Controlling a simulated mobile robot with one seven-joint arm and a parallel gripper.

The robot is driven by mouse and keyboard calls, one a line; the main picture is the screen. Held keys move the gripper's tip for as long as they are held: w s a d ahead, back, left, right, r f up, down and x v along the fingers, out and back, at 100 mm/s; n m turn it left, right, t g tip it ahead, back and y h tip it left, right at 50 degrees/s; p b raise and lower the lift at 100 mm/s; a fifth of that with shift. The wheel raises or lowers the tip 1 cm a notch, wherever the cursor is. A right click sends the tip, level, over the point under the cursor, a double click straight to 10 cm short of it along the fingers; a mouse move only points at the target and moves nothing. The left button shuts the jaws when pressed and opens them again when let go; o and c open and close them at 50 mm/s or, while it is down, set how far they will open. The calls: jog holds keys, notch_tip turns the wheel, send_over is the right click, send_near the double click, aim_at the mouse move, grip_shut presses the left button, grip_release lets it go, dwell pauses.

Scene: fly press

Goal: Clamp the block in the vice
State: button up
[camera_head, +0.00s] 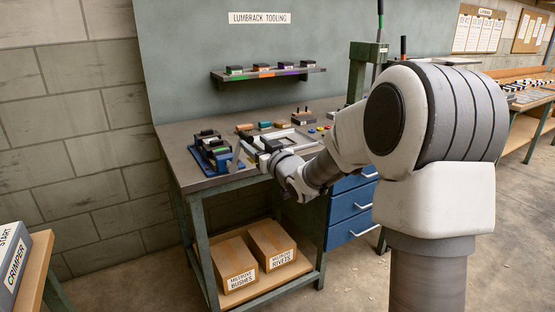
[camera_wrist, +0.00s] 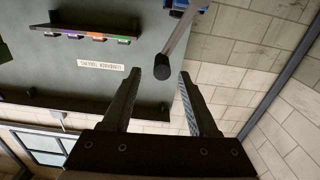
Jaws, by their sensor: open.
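The blue vice (camera_head: 212,160) stands at the left front corner of the workbench, with dark parts on top. A corner of its blue body (camera_wrist: 206,4) shows at the top of the wrist view. Its grey handle bar (camera_wrist: 182,38) slants down from there to a black knob (camera_wrist: 162,73). My gripper (camera_head: 246,153) is just right of the vice. In the wrist view my gripper (camera_wrist: 163,76) is open, with the knob between or just beyond its fingertips; I cannot tell the depth. I cannot clearly pick out the block or tell whether it sits between the vice jaws.
A grey tray (camera_head: 305,137) and several small coloured pieces lie on the bench (camera_head: 190,178), behind and beside my gripper. A shelf (camera_head: 268,74) with several dark blocks hangs on the back panel. A green press (camera_head: 362,60) stands at the bench's right, partly behind my arm.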

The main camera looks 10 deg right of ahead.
jog(key=p+v, duration=0.1)
jog(key=v, duration=1.2)
jog(key=shift+r, duration=0.1)
jog(key=s+a+f+m+g+h, duration=0.1)
jog(key=s+m+g+h, duration=0.15)
jog(key=s+g, duration=0.75)
jog(key=s+a+f+m+g+h, duration=0.1)
jog(key=s+f+g+h, duration=0.15)
jog(key=s, duration=1.55)
notch_tip(320, 180, up, 16)
jog(key=p, duration=1.6)
jog(key=shift+s+t, duration=0.2)
jog(key=shift+t, duration=0.15)
jog(key=shift+f, duration=0.1)
